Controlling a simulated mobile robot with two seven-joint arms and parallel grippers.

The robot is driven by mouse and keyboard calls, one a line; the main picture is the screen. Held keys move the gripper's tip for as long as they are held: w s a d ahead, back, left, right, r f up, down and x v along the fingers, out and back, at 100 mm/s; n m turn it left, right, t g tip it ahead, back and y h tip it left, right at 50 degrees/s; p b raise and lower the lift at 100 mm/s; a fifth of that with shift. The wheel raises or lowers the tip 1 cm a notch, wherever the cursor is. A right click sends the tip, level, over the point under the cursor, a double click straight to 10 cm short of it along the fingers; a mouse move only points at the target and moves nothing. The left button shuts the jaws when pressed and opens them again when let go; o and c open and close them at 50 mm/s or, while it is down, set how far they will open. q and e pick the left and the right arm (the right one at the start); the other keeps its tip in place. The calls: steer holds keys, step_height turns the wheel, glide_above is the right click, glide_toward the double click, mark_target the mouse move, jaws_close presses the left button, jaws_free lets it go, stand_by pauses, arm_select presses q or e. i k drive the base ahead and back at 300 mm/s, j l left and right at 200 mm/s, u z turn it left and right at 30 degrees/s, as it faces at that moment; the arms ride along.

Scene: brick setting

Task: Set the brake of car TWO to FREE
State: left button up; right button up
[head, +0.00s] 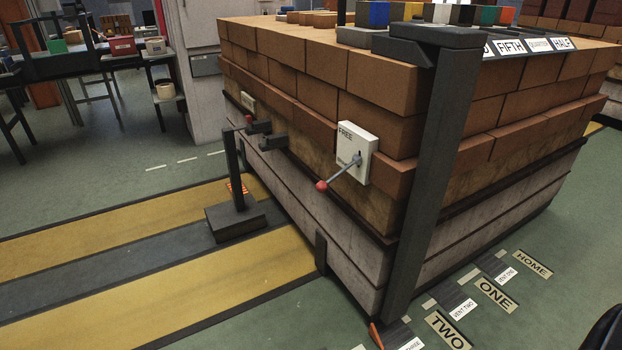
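A car stacked with orange-brown bricks (392,82) stands in the middle, on a pale base. On its near left side is a white brake plate (362,143) with the word FREE at its upper part. A second label lower on the plate is partly covered and I cannot read it. A grey lever (345,174) sticks out of the plate and slopes down to the left, ending in a red knob (321,186). No car number shows on the car's visible sides. Neither of my grippers is in view.
A second, smaller white plate (248,102) is farther back on the same side. A dark post on a block (236,224) stands on the yellow-striped track. Floor signs TWO (448,330), ONE (492,294) and HOME (527,263) lie at right.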

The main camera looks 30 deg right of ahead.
mark_target(321, 187)
steer(key=z, duration=1)
